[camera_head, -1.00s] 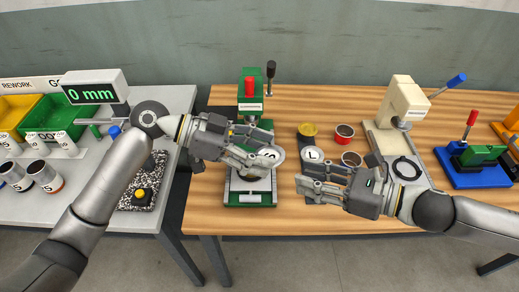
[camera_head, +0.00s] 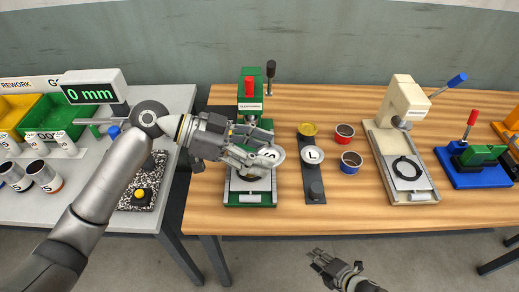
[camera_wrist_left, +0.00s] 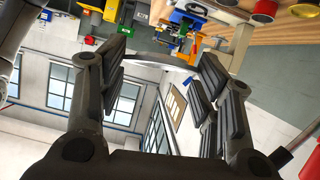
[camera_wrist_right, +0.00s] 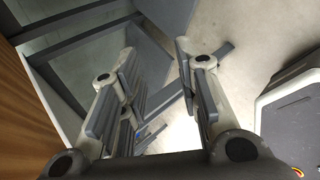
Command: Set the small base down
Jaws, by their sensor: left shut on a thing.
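The small base, a pale disc marked S (camera_head: 270,156), is in the fingers of my left gripper (camera_head: 258,158), over the green press (camera_head: 250,198) on the wooden table. My left gripper is shut on it. The disc shows edge-on between the fingers in the left wrist view (camera_wrist_left: 150,62). The fingers hide part of the press, and I cannot tell whether the disc touches anything below. My right gripper (camera_head: 322,256) is open and empty, low in front of the table edge; its spread fingers show in the right wrist view (camera_wrist_right: 157,65).
Right of the press, a dark strip (camera_head: 315,174) bears a disc marked L (camera_head: 312,154) and a yellow round piece (camera_head: 307,129). Beside it stand red (camera_head: 345,130) and blue (camera_head: 351,162) cans. A cream press (camera_head: 410,175) stands further right. The table front is clear.

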